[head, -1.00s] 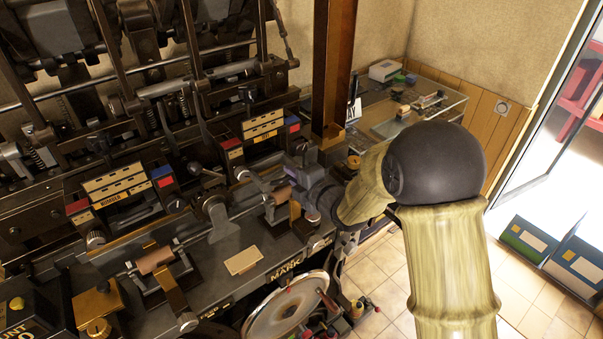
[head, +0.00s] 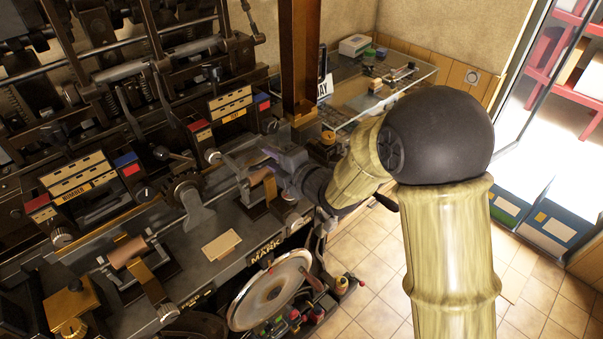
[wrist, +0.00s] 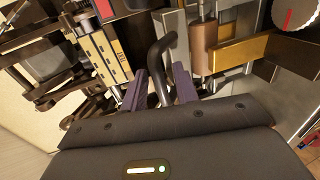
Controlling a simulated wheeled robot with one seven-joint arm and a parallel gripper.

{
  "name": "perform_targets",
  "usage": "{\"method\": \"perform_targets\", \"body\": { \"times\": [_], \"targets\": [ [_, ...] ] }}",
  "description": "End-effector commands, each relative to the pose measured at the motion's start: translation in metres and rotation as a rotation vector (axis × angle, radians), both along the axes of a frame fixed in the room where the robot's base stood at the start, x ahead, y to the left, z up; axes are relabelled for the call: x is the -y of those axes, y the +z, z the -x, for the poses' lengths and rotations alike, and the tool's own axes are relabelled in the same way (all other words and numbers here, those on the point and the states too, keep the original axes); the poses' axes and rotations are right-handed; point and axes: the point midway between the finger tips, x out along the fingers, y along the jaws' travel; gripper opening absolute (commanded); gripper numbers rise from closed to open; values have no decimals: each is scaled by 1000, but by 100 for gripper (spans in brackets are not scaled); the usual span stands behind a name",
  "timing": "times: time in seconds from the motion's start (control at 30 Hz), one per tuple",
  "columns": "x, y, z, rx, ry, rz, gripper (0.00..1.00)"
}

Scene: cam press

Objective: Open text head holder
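The text head holder (head: 233,114), a dark block with cream type strips and a small yellow label too small to read for sure, sits at the machine's middle right. A similar head labelled NUMBER (head: 75,190) is to its left. My gripper (head: 272,163) is at the front right of the text head, its fingertips partly hidden. In the wrist view, my purple fingers (wrist: 159,88) are apart, on either side of a dark bent lever (wrist: 159,62), with small gaps seeming to show. The cream-stripped head (wrist: 101,48) is just left of the lever there.
A copper-coloured roller (head: 262,176) is close to my gripper; it also shows in the wrist view (wrist: 202,42). A brown post (head: 300,60) stands behind.

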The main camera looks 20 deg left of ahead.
Motion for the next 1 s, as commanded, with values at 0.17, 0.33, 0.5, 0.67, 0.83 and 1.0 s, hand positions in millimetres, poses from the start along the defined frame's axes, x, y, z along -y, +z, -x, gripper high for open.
{"method": "perform_targets", "body": {
  "times": [0.17, 0.33, 0.5, 0.67, 0.83, 1.0],
  "targets": [
    [22, 3, 11, 1, -3, -1, 30],
    [47, 10, 24, 4, -2, -2, 30],
    [73, 16, 37, 3, -4, -3, 30],
    [97, 22, 48, 3, -4, -2, 30],
    [122, 28, 61, 4, -4, -1, 30],
    [140, 34, 70, 4, -3, -1, 30]
  ]
}}
